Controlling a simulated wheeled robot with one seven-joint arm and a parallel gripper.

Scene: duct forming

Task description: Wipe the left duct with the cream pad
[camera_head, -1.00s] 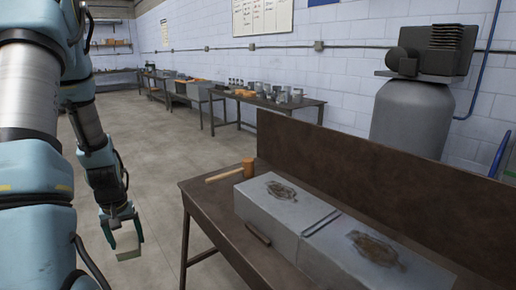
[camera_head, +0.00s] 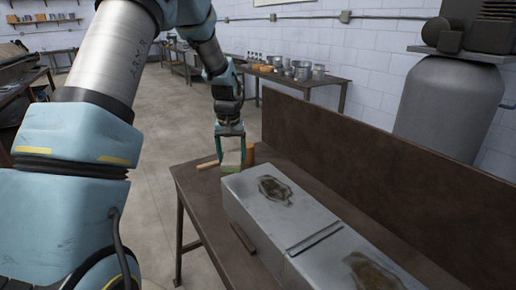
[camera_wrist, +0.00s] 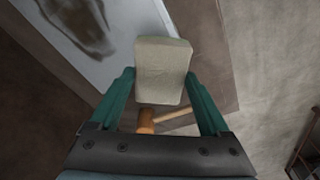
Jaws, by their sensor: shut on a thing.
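My gripper (camera_head: 231,150) is shut on the cream pad (camera_head: 231,160), above the table's far left corner and just beyond the left duct's end. In the wrist view the pad (camera_wrist: 163,70) sits between the green fingers. The left duct (camera_head: 252,212) is a grey metal box lying on the brown table, with a dark brown smear (camera_head: 274,190) on its top. In the wrist view the smear (camera_wrist: 80,25) shows at the upper left, apart from the pad.
A mallet with an orange-brown head (camera_wrist: 146,121) lies below my gripper, partly hidden by it. A second stained duct (camera_head: 350,262) adjoins the left one at a seam. A dark bar (camera_head: 243,238) lies along the front. A tall brown backboard (camera_head: 370,160) rises behind.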

